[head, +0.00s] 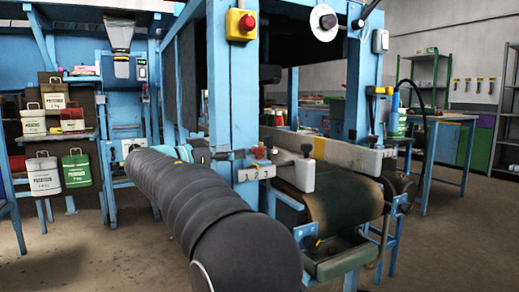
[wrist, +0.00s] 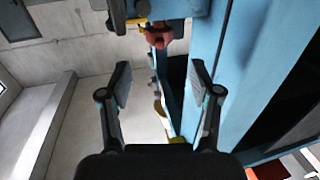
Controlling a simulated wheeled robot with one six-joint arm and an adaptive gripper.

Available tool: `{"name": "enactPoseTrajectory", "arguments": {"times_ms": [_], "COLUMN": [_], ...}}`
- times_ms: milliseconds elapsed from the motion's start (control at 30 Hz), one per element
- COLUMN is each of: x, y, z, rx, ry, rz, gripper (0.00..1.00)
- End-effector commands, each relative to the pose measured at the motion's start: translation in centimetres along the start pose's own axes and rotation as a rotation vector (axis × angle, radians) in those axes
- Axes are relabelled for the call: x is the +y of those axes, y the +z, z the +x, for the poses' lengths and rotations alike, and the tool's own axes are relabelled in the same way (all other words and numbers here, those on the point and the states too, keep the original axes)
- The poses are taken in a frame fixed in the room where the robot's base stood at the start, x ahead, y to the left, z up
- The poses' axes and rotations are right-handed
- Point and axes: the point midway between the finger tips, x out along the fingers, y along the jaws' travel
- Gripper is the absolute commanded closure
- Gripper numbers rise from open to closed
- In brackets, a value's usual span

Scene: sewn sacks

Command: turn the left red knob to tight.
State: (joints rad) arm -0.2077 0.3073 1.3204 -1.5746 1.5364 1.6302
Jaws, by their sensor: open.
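A small red knob (head: 258,152) sits above a white numbered plate on the blue machine frame in the head view. A red knob-like part (wrist: 157,36) shows in the wrist view, beyond and above the gap between my fingers; I cannot tell which knob it is, nor where it is set. My gripper (wrist: 160,82) is open and empty, with its two dark fingers well apart and touching nothing.
A blue post (wrist: 225,75) runs close along the right finger in the wrist view. The conveyor belt (head: 340,203) lies right of the knob. A yellow box with a red button (head: 241,24) is higher on the post. Labelled sacks (head: 77,168) stand at left.

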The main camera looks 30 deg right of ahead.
Motion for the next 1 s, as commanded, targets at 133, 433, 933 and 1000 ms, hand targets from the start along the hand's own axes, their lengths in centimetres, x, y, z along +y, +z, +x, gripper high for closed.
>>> {"name": "enactPoseTrajectory", "arguments": {"times_ms": [133, 433, 933, 1000], "x": [0.1, 0.1, 0.0, 0.0], "y": [0.0, 0.0, 0.1, 0.1], "z": [3.0, 8.1, 10.3, 10.3], "rx": [-0.001, -0.002, -0.002, -0.002], "ry": [0.004, 0.002, -0.001, -0.001], "rz": [-0.002, -0.002, -0.003, -0.003], "gripper": [0.37, 0.37, 0.37, 0.37]}}
